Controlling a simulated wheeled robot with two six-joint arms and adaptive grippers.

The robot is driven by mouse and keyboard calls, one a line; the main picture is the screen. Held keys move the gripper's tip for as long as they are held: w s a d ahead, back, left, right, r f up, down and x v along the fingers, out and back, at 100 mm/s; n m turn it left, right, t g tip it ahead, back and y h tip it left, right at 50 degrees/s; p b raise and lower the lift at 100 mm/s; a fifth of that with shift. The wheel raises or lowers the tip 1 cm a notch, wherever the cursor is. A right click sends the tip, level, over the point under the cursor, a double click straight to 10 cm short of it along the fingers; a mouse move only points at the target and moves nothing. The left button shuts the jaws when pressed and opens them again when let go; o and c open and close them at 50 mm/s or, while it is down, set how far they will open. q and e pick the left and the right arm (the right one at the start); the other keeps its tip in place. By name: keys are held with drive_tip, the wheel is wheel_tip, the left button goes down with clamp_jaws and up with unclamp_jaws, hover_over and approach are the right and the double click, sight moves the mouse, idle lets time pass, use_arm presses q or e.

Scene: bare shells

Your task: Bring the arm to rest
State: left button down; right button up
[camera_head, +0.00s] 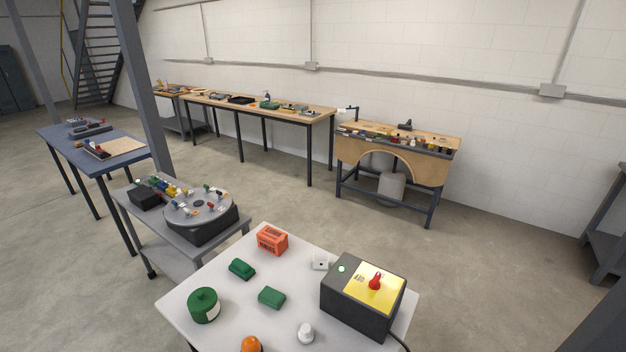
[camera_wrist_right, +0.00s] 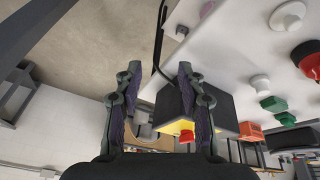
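My right gripper (camera_wrist_right: 160,72) shows in the right wrist view. Its two dark fingers stand well apart and there is nothing between them. That view is upside down, and the white table top (camera_wrist_right: 225,40) lies beyond the fingers, to the right. The dark box with a yellow top (camera_wrist_right: 222,108) appears just beyond the right-hand finger, which partly covers it; I see no contact. Neither gripper shows in the head view, and my left gripper is in no frame.
The near white table (camera_head: 235,275) bears the switch box (camera_head: 350,310) with a red knob, an orange block (camera_head: 272,239), green pieces (camera_head: 271,297) and a white knob (camera_head: 306,333). A grey cart (camera_head: 165,255) with a round turntable (camera_head: 198,208) stands beyond.

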drive_tip(key=s+r+n, duration=0.1)
drive_tip(key=s+n, duration=0.1)
drive_tip(key=s, duration=0.4)
wheel_tip(320, 180, down, 19)
drive_tip(key=w+d+g+b, duration=0.1)
drive_tip(key=w+b, duration=0.1)
drive_tip(key=b, duration=0.1)
drive_tip(key=s+d+f+b, duration=0.1)
drive_tip(key=s+f, duration=0.3)
drive_tip(key=f, duration=0.5)
drive_tip(key=s+d+f+b, duration=0.1)
drive_tip(key=s+f, duration=0.3)
drive_tip(key=f, duration=0.5)
drive_tip(key=s+f+g+b, duration=0.1)
drive_tip(key=s+f, duration=1.1)
drive_tip(key=s, duration=0.2)
drive_tip(key=shift+m+g+y+b, duration=0.3)
drive_tip(key=shift+b, duration=0.1)
drive_tip(key=shift+s, duration=0.1)
